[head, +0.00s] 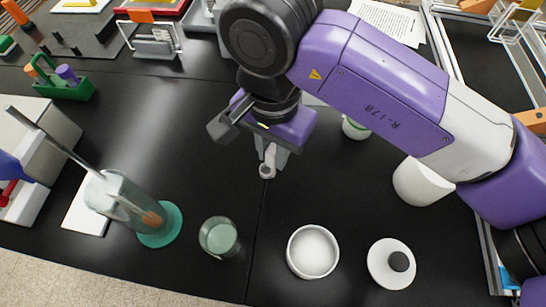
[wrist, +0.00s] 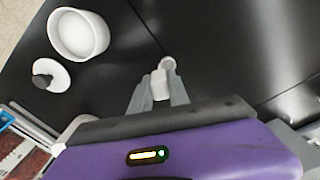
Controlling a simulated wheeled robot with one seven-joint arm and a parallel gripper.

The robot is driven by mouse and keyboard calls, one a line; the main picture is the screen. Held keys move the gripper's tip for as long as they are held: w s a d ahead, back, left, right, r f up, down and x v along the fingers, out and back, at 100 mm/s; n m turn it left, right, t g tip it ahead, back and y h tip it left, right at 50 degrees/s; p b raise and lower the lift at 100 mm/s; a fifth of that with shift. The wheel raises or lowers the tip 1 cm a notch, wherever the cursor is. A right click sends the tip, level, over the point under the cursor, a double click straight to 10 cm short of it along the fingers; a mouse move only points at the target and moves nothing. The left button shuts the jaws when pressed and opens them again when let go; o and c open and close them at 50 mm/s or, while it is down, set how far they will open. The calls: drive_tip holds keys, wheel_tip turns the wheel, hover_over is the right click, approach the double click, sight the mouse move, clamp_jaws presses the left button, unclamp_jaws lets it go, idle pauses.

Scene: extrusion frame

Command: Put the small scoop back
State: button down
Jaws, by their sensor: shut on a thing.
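My gripper (head: 272,150) is above the black bench, left of the picture's centre line, with its fingers pointing down. It is shut on the small scoop (head: 267,170), a pale grey-white piece with a small round end. In the wrist view the scoop (wrist: 167,63) sticks out beyond the two grey fingers, its handle between them. A round white jar (head: 313,230) stands open below and to the right, with white contents. Its likely lid (head: 380,273), white with a dark knob, lies beside it. Both show at the upper left of the wrist view.
A glass beaker (head: 218,237) and a tall clear vessel on a green base (head: 168,228) stand at left. A white cylinder (head: 420,182) and a small white-green pot (head: 354,129) are at right. The bench under my gripper is clear.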

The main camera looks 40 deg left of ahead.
sight(273, 164)
drive_tip(key=shift+f+p, duration=0.3)
drive_tip(key=shift+f, duration=1.6)
drive_tip(key=shift+f, duration=0.1)
drive_tip(key=c, duration=1.3)
unclamp_jaws()
drive_tip(key=shift+o, duration=0.2)
wheel_tip(273, 164, up, 12)
drive_tip(key=shift+r+b, duration=0.15)
drive_tip(key=shift+b, duration=1)
drive_tip(key=shift+s, duration=0.1)
